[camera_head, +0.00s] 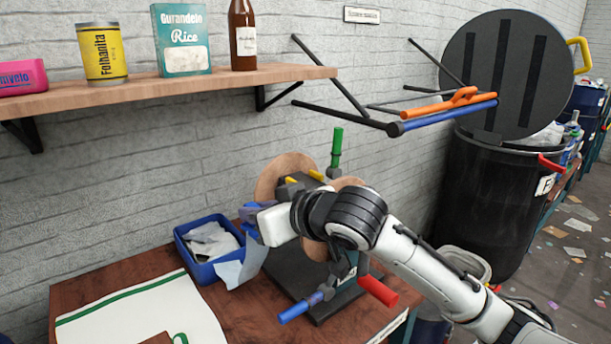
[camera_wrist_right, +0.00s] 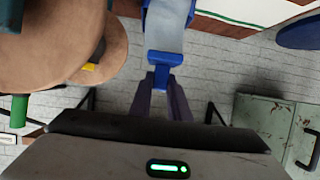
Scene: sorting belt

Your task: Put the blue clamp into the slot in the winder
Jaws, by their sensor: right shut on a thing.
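My right gripper (camera_wrist_right: 165,88) is shut on the blue clamp (camera_wrist_right: 163,66), which sticks out beyond its fingertips in the right wrist view. In the head view my wrist hides most of the clamp, and the gripper points left, above the right side of the blue bin. The winder (camera_head: 318,297) stands on the table behind and below my right arm. It has brown discs (camera_head: 283,172), a green handle (camera_head: 337,148), a red handle (camera_head: 378,291) and a blue handle (camera_head: 300,307). Its slot cannot be made out. My left gripper is out of view.
A white, green-edged mat (camera_head: 140,318) lies front left. A shelf (camera_head: 150,95) and a rack (camera_head: 440,112) project from the wall. A black barrel (camera_head: 485,205) stands right.

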